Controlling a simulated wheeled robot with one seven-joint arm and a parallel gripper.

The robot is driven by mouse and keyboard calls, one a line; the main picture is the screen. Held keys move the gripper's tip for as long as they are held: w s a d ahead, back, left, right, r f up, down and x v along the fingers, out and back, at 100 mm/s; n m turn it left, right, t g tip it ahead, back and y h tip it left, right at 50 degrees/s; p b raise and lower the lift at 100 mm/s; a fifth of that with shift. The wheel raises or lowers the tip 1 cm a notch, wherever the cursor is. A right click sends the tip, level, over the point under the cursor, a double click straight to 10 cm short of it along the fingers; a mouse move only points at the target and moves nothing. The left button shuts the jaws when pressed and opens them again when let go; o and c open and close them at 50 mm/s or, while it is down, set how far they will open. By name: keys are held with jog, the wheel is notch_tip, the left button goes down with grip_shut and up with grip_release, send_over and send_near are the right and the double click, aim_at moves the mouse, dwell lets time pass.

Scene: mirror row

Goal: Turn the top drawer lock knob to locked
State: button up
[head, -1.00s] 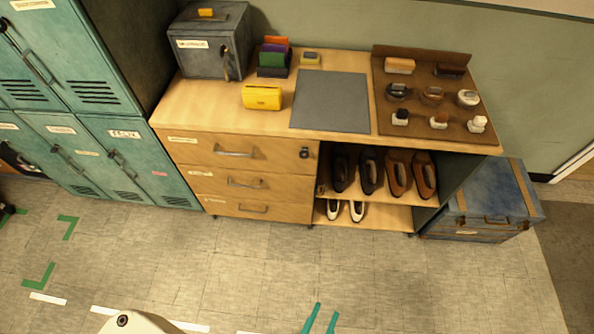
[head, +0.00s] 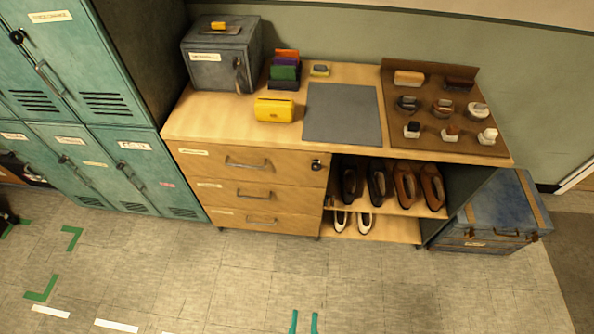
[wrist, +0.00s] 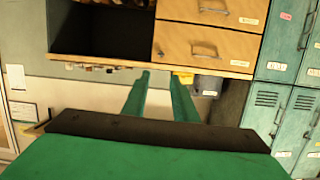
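The top drawer (head: 240,163) is the uppermost of three wooden drawers and looks shut. Its dark round lock knob (head: 317,164) sits at the drawer's right end, beside the bar handle; its exact setting is too small to tell. My gripper (head: 305,321) shows at the bottom edge of the head view as two teal fingertips, apart and well short of the drawers. The wrist view appears upside down; there the two teal fingers (wrist: 160,80) are spread with nothing between them.
On the bench top stand a grey metal box (head: 217,60), a yellow box (head: 274,109), a grey mat (head: 342,113) and a brown board (head: 395,125) with brushes and tins. Shoes fill the shelf right of the drawers. Teal lockers (head: 120,80) stand left. The floor (head: 270,275) before the drawers is clear.

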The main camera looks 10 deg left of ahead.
jog(key=w+f+m, duration=0.5)
jog(key=w, duration=0.4)
jog(key=m+t, duration=0.3)
jog(key=m, duration=0.9)
send_near(316, 170)
jog(key=w, duration=0.7)
jog(key=shift+d, duration=0.1)
jog(key=shift+w, duration=1.25)
grip_shut()
